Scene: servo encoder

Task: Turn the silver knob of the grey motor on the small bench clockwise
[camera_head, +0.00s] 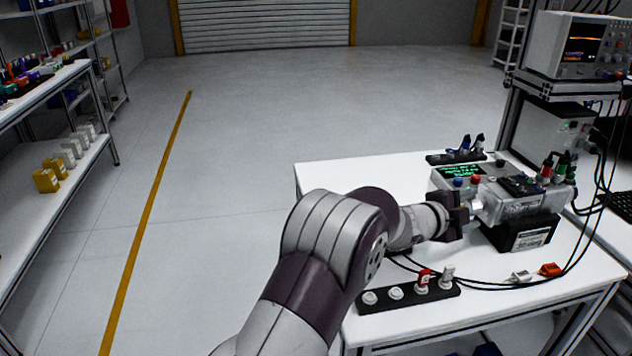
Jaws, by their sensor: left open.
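The grey motor (520,207) lies on a black block (522,236) on the small white bench (330,172). Its silver knob (477,206) shows at its left end, facing my left gripper. My left gripper (466,212) is open, with its dark fingers at the knob. Whether the fingers touch the knob or stand just short of it, I cannot tell. The arm hides part of the bench's left side. My right gripper is not in view.
A box with a green display (462,171) stands just behind the motor. A black strip with sockets (408,295) lies at the bench's front. Black cables and an orange connector (550,269) lie front right. An oscilloscope (577,45) stands on a shelf at right. The floor at left is clear.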

